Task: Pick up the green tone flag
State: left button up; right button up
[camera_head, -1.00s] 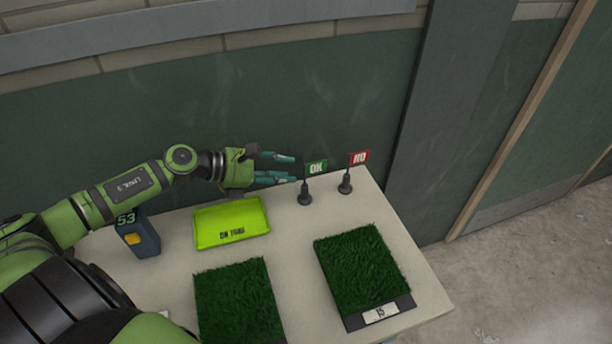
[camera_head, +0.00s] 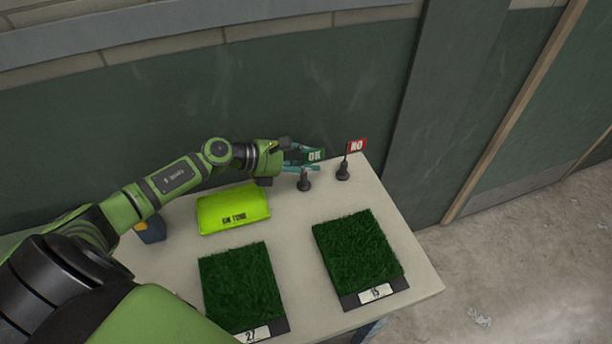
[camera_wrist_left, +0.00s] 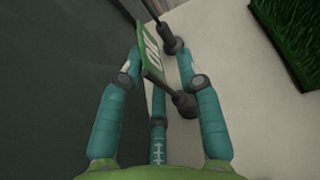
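The green flag (camera_head: 315,156) marked OK stands upright on a small dark base (camera_head: 304,184) near the table's back edge. My left gripper (camera_head: 303,162) is at the flag, its teal fingers reaching around the pole from the left. In the left wrist view the green flag (camera_wrist_left: 150,52) and its dark pole lie between the spread fingers (camera_wrist_left: 160,62), with a gap left on the sides. The fingers look open, not closed on the pole. My right gripper is not in view.
A red NO flag (camera_head: 356,146) stands just right of the green one. A yellow-green pouch (camera_head: 233,209) lies left. Two turf samples (camera_head: 241,286) (camera_head: 358,250) lie in front. A dark blue device (camera_head: 151,230) is partly hidden by my arm. Wall behind.

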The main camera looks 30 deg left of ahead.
pick_arm(q)
grip_shut()
jog(key=shift+r, duration=0.1)
